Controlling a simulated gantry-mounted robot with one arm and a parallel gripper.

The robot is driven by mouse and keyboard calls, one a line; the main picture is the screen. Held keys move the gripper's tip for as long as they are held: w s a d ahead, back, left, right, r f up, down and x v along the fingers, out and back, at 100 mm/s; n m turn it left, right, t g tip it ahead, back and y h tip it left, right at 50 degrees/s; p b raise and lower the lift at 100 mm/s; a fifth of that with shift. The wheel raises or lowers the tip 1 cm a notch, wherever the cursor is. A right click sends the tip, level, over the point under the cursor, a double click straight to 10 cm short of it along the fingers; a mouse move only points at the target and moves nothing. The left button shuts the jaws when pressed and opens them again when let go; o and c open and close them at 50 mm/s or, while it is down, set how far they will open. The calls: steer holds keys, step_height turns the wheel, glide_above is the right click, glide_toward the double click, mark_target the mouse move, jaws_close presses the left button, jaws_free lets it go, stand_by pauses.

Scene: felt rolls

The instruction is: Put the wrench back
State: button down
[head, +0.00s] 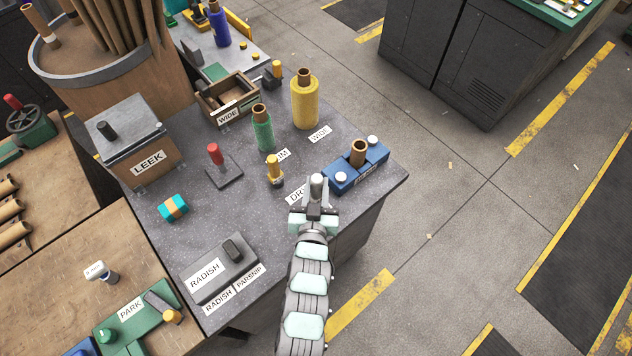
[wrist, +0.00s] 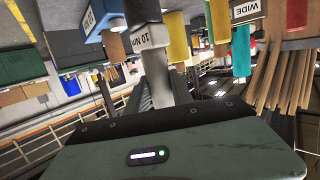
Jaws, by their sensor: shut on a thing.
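My gripper (head: 316,188) is shut on a pale grey, round-topped thing (head: 317,182) at the front right of the grey bench. In the wrist view a grey shaft (wrist: 157,80) runs from my gripper to a darker end, passing a white label. No other thing in view is clearly a wrench. A blue block (head: 357,170) with a brown roll and white knobs stands just right of my gripper.
The grey bench (head: 230,245) holds a green roll (head: 263,133), a yellow roll (head: 305,103), a small yellow-topped piece (head: 274,172), a red-handled stand (head: 217,160), a LEEK box (head: 135,145) and a RADISH box (head: 220,268). The bench's right edge is close to my arm. Open floor lies beyond.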

mark_target(317, 200)
stand_by(0.4)
steer(key=shift+f+b, duration=1.3)
steer(key=shift+f, duration=1.65)
steer(key=shift+f, duration=0.55)
steer(key=c, duration=1)
jaws_free()
steer(key=shift+c, duration=0.2)
steer(key=shift+s, duration=0.1)
steer(key=v, duration=1)
steer(key=shift+s, duration=0.25)
